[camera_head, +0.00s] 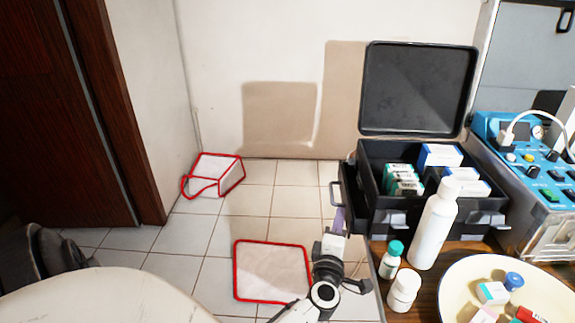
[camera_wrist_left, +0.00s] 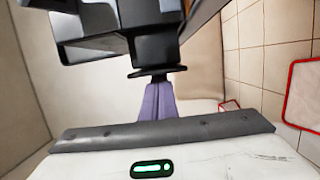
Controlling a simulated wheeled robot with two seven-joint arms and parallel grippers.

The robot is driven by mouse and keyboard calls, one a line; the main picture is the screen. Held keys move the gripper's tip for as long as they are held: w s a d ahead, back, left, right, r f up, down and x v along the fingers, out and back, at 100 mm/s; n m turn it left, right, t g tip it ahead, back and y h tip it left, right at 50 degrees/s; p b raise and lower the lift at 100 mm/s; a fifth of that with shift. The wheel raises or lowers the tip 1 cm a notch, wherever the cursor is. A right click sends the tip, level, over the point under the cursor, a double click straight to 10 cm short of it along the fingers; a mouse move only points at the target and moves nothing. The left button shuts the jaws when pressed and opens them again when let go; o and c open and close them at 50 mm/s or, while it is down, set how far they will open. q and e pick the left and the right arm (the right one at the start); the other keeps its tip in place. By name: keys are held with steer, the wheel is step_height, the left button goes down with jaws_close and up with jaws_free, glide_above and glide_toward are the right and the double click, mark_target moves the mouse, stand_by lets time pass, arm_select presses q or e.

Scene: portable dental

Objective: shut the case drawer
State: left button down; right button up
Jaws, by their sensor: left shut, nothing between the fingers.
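The black case (camera_head: 372,212) stands with its lid up on the wooden table at the right of the head view. Its drawer (camera_head: 351,205) sticks out a little on the case's left side, with a handle (camera_head: 335,194) on its outer face. My left gripper (camera_head: 340,217) is shut and empty, its purple fingertips close by the handle and drawer front. In the left wrist view the purple fingers (camera_wrist_left: 158,98) point at a dark handle-like part (camera_wrist_left: 157,74); I cannot tell whether they touch it. My right gripper is not in view.
Small boxes (camera_head: 440,155) sit inside the case. A white bottle (camera_head: 434,225), two smaller bottles (camera_head: 390,260) (camera_head: 404,290) and a plate (camera_head: 455,290) stand in front. A blue device (camera_head: 535,165) is at the right. The floor left of the table has red-edged items (camera_head: 272,271).

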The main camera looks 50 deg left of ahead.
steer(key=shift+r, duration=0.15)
